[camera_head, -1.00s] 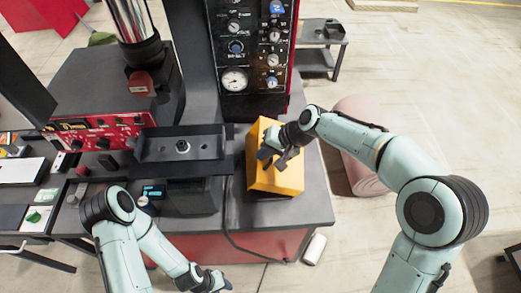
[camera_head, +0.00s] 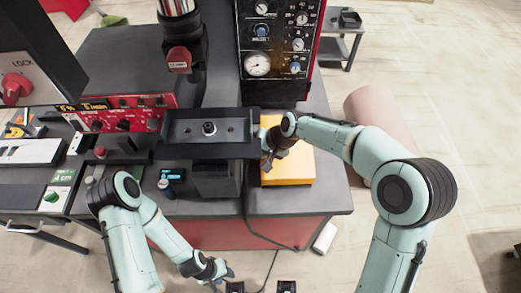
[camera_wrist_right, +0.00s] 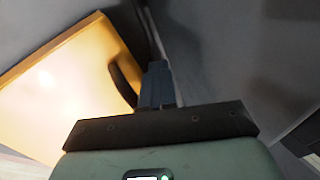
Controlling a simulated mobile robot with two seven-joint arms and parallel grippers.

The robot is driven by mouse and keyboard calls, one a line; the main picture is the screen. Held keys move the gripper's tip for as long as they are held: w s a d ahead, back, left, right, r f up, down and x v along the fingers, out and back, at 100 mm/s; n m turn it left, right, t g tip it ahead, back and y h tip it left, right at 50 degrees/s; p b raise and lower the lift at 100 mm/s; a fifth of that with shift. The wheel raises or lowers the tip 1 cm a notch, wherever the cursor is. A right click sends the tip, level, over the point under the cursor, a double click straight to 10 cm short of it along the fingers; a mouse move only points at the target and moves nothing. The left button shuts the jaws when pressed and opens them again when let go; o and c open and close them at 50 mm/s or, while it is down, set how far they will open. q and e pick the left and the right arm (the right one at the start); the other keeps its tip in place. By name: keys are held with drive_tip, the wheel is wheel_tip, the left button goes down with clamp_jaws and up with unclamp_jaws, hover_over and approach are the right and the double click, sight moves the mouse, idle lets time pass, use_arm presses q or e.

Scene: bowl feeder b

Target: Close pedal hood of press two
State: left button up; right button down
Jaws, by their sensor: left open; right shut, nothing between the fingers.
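The yellow pedal hood (camera_head: 290,170) sits on the dark bench top, right of the press's black plate. My right arm crosses its far part. My right gripper (camera_head: 267,163) is at the hood's left edge, shut and empty. In the right wrist view the shut fingers (camera_wrist_right: 157,85) point past the yellow hood (camera_wrist_right: 60,85), close to a dark curved handle-like piece (camera_wrist_right: 124,84) on its side. I cannot tell whether they touch, or how far the hood is closed. My left gripper (camera_head: 222,275) is open and empty, low in front of the bench.
The black press plate (camera_head: 205,132) stands left of the hood under the press ram (camera_head: 182,45). A gauge panel (camera_head: 278,45) rises behind. A red control box (camera_head: 115,113) is at left. A cable hangs over the front edge. A pink roll (camera_head: 375,110) stands on the floor at right.

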drive_tip(key=shift+d+f, duration=0.3)
drive_tip(key=shift+f, duration=0.3)
drive_tip(key=shift+r, duration=0.1)
drive_tip(key=a+v, duration=0.1)
drive_tip(key=v, duration=1.2)
drive_tip(key=shift+d+r, duration=0.15)
drive_tip(key=shift+r, duration=0.35)
drive_tip(key=shift+s, duration=0.1)
